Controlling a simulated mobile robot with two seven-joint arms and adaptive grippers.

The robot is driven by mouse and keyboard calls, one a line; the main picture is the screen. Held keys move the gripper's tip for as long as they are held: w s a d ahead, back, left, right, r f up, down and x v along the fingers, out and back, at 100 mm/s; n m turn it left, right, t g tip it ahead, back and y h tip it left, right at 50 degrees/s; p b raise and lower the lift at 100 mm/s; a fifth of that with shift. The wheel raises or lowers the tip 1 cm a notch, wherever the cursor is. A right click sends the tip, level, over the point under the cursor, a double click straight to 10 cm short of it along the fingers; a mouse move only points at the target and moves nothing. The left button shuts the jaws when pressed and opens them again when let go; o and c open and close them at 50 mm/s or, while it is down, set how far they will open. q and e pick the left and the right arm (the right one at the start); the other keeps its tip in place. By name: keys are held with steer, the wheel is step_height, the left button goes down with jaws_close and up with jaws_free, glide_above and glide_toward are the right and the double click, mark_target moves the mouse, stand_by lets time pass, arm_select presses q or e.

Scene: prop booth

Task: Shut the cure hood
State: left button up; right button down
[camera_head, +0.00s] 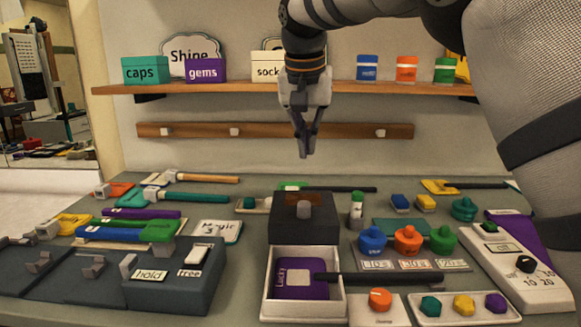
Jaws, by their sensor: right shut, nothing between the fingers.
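The cure hood, as far as I can tell, is the dark box (290,233) in the middle of the table, with a brown panel and a grey knob (304,209) on its top. A white tray (333,311) is open in front of it. A purple piece (300,288) with a pale square and lettering lies uncovered in the tray. My right gripper (305,153) hangs from above, pointing down, shut and empty. It is in the air over the back of the hood and looks apart from it. My left gripper is not in view.
A dark-handled tool (395,279) reaches across the tray's right side. Blue, orange and green knobbed pots (407,240) stand to the right. A grey block (172,290) with "hold" and "free" labels is at left. A wooden shelf (220,88) with boxes crosses the back wall.

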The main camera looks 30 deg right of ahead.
mark_target(311, 195)
steer(key=x, duration=0.8)
steer(key=shift+s+d+f, duration=0.15)
steer(key=shift+s+f, duration=0.15)
steer(key=shift+f, duration=0.15)
steer(key=shift+s+a+r+p, duration=0.25)
steer(key=shift+s+a+p, duration=0.35)
steer(key=shift+s+a, duration=0.5)
steer(key=shift+s+f, duration=0.15)
steer(key=shift+s, duration=0.2)
steer(key=shift+a+f, duration=0.1)
steer(key=shift+f, duration=0.25)
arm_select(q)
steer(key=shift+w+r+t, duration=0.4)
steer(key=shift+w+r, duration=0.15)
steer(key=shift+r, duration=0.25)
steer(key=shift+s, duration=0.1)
arm_select(e)
steer(key=shift+w, duration=0.1)
